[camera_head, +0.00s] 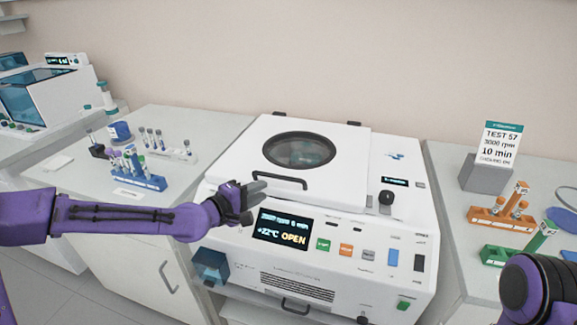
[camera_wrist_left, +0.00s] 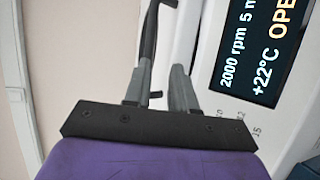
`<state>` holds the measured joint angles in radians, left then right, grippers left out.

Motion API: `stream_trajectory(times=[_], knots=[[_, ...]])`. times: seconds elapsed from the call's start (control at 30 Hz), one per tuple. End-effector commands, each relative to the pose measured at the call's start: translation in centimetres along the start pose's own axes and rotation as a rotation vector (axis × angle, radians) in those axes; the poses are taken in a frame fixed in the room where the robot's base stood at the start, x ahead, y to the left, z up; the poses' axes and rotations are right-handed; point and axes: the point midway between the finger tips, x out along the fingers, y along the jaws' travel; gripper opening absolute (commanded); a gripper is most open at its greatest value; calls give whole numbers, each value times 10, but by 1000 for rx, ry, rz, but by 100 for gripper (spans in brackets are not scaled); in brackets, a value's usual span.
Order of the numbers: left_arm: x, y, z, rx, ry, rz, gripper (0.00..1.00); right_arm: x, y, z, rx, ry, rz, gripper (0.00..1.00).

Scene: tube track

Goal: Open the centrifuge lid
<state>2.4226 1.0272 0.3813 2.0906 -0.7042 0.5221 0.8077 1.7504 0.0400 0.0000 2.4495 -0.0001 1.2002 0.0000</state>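The white centrifuge (camera_head: 330,215) stands in the middle of the head view. Its lid (camera_head: 340,142), with a round dark window (camera_head: 299,151), lies down flat on top. A black bar handle (camera_head: 281,180) runs along the lid's front edge. My left gripper (camera_head: 258,190) is at the handle's left end, above the display (camera_head: 282,230), which reads +22°C OPEN. In the left wrist view, the fingers (camera_wrist_left: 160,78) are apart with a gap between them. A dark bar, apparently the handle (camera_wrist_left: 149,32), shows at the left finger's tip; contact is unclear. My right gripper is outside the view.
A blue tube rack (camera_head: 146,182) and other tubes stand on the left counter. On the right counter are an orange rack (camera_head: 488,218), a green rack (camera_head: 497,254) and a sign (camera_head: 498,143) on a grey block. A black knob (camera_head: 386,198) is right of the lid.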

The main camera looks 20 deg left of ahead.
Motion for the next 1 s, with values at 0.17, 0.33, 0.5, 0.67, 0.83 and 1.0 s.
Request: stream_trajectory(times=[0.17,0.33,0.5,0.67,0.83,1.0], knots=[[17,13,-5,-2,-3,23,25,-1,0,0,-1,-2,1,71],[58,14,0,-1,-10,21,25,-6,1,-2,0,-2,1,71],[90,15,-1,-2,-7,23,25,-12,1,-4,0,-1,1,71],[104,14,-2,-5,-5,23,25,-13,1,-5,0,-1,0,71],[106,14,-3,-5,-3,25,25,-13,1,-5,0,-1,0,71],[105,14,-4,-5,-3,24,0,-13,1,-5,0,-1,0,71]])
